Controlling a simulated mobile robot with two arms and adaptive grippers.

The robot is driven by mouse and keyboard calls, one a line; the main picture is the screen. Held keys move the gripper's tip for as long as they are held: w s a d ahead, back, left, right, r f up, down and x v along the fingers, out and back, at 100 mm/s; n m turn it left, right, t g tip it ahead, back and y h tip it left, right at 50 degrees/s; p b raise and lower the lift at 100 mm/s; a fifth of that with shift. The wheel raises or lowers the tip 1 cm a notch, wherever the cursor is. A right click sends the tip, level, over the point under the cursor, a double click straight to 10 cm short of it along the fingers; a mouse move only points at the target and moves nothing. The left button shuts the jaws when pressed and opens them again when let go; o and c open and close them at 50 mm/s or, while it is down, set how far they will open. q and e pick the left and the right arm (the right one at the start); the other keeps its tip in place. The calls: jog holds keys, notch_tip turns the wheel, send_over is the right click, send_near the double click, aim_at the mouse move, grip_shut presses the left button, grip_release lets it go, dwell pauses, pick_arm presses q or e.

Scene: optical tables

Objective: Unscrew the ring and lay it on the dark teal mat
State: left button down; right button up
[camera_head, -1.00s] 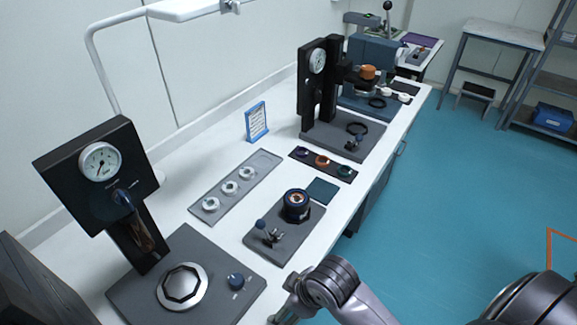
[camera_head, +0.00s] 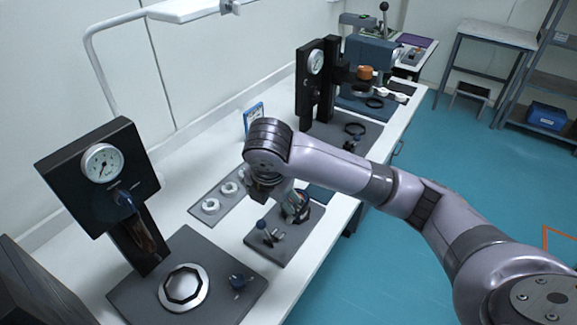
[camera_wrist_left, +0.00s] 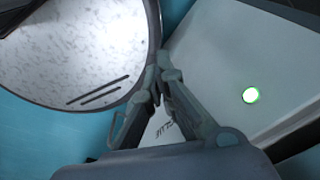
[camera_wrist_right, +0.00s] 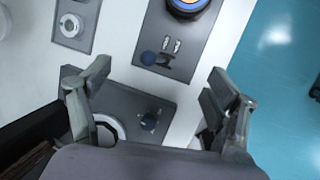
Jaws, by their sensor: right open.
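The ring sits on a dark round holder (camera_head: 299,207) on a small grey plate (camera_head: 285,246); my right arm partly covers it. In the right wrist view the holder, with its blue and gold rim, shows at the top edge (camera_wrist_right: 187,6). The dark teal mat (camera_head: 321,194) lies just behind that plate, mostly hidden by my arm. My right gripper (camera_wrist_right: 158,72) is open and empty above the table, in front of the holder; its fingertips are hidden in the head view. My left gripper (camera_wrist_left: 157,70) has its fingers together, with nothing visible between them.
A gauge stand (camera_head: 100,175) with a large grey base (camera_head: 215,290) is at the front left. A tray with white rings (camera_head: 211,206) lies left of the holder. A second gauge stand (camera_head: 309,85) stands farther back.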

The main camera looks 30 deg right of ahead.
jog(key=w+d+r+n+h, duration=0.2)
jog(key=d+r, duration=0.3)
jog(key=p, duration=0.1)
send_near(305, 207)
jog(key=w+f, duration=0.2)
jog(key=w+d+f, duration=0.1)
jog(key=w+f, duration=0.3)
jog(key=f, duration=0.1)
jog(key=shift+w+d+f, duration=0.1)
jog(key=shift+d, duration=0.3)
jog(key=shift+c, duration=0.4)
